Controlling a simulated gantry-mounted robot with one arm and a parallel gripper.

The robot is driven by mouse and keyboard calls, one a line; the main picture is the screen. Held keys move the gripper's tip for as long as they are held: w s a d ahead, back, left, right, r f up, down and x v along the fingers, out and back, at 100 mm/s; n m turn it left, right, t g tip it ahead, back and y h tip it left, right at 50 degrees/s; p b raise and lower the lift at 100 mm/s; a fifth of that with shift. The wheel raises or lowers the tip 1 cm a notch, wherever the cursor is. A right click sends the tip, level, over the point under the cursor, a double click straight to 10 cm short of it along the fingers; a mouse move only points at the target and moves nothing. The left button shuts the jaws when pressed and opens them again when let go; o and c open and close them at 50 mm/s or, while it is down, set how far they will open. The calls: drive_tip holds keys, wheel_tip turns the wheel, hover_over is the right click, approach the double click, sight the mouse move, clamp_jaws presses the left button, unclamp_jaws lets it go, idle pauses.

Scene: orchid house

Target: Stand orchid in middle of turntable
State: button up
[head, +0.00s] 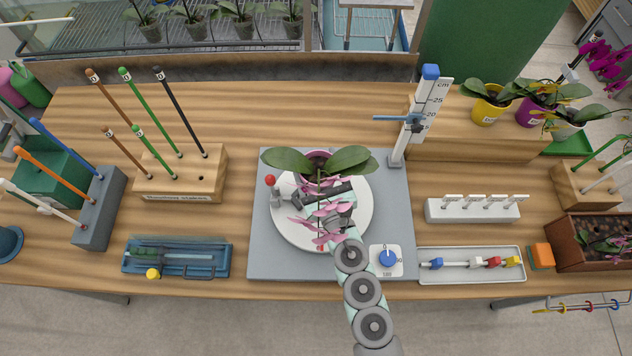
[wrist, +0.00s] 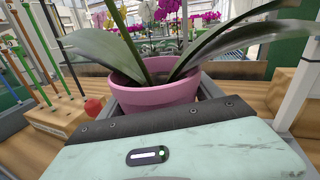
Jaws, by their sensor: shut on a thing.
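The orchid has broad green leaves (head: 352,158), pink flowers and a pink pot; the pot (wrist: 152,94) shows clearly in the wrist view and only partly in the head view. My gripper (head: 322,188) is shut on the orchid's pot, reaching it from the front. The pot looks upright. The white round turntable (head: 287,226) lies on a grey board (head: 265,262). In the head view the pot appears over the turntable's back part, behind its middle. The pot's base is hidden, so I cannot tell whether it touches the disc.
A red-knobbed post (head: 270,181) stands at the turntable's left edge. A height gauge (head: 428,105) rises at the board's back right corner. A blue dial (head: 388,258) sits at front right. Stake blocks (head: 180,172) stand left; a clip rack (head: 470,211) stands right.

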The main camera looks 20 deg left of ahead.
wheel_tip(320, 180, down, 7)
drive_tip(key=shift+w+f+b, duration=0.1)
drive_tip(key=shift+b, duration=0.35)
drive_tip(key=shift+a+f, duration=0.1)
drive_tip(key=shift+f, duration=0.4)
drive_tip(key=shift+f+b, duration=0.25)
drive_tip(key=shift+b, duration=0.1)
drive_tip(key=o, duration=1.9)
drive_tip(key=shift+c, duration=0.2)
drive_tip(key=shift+r+p, duration=0.2)
drive_tip(key=shift+p, duration=0.1)
drive_tip(key=shift+d, duration=0.2)
drive_tip(key=b+v, duration=0.1)
drive_tip(key=v, duration=1.1)
drive_tip(key=shift+a, duration=0.15)
